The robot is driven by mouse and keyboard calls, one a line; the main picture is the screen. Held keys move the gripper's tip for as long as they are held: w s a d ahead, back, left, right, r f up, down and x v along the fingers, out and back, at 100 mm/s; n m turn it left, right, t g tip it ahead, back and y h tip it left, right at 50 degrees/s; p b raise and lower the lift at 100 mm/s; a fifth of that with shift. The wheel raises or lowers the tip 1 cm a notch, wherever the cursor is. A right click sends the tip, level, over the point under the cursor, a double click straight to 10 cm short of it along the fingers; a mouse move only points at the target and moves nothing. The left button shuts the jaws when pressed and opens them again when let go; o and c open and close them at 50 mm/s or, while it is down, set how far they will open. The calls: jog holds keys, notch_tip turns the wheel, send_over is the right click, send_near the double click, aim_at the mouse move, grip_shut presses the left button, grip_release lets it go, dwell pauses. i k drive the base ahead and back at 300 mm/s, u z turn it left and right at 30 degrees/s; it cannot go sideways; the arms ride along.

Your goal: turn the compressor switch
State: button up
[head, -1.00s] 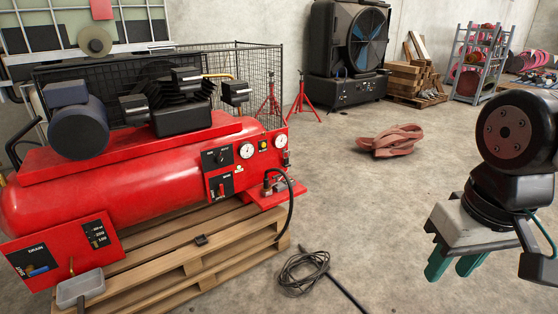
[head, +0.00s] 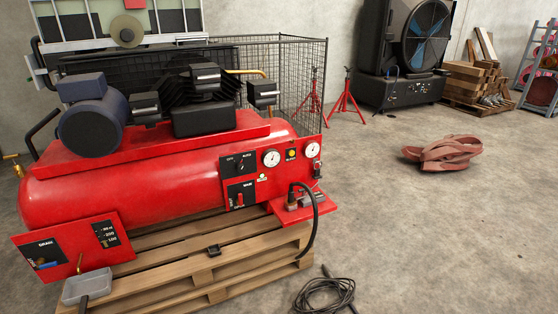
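The red compressor (head: 130,180) stands on a wooden pallet (head: 215,265) at the left and middle of the head view. On its right end is a black switch panel (head: 229,167) with a small dark rotary knob (head: 240,163) between labels that seem to read OFF and AUTO. Which way the knob points is too small to tell. Below it is a second black panel with a red lever (head: 239,199), marked MAIN as far as I can read. My gripper is not in view.
Two gauges (head: 271,157) and a yellow button (head: 291,154) sit right of the knob. A black hose coil (head: 325,295) lies on the floor before the pallet. A wire cage (head: 285,80) stands behind.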

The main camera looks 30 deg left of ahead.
aim_at(241, 169)
jog(key=z, duration=0.05)
jog(key=i, duration=0.8)
jog(key=u, duration=1.05)
jog(key=i, duration=0.7)
jog(key=u, duration=0.7)
